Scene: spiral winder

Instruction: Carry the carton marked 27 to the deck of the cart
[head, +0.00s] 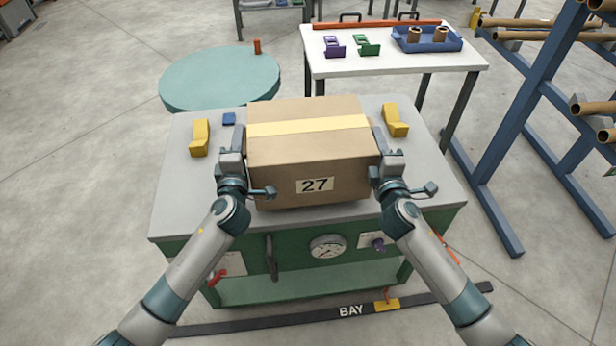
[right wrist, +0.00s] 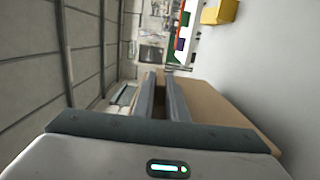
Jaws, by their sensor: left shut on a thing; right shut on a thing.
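The carton marked 27 (head: 314,155) is a brown box with a pale tape strip on top and its label facing me. It is over the grey top (head: 180,215) of a green unit with a gauge, likely the cart's deck. I cannot tell whether its bottom touches that surface. My left gripper (head: 238,140) is shut on the carton's left side. My right gripper (head: 377,140) is shut on its right side. In the right wrist view, the fingers (right wrist: 162,95) lie against the carton (right wrist: 205,100). The carton looks level; its underside is hidden.
A round teal table (head: 215,80) and a white table (head: 395,62) stand behind. A blue rack (head: 520,130) is at right. A floor strip reads BAY (head: 351,310).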

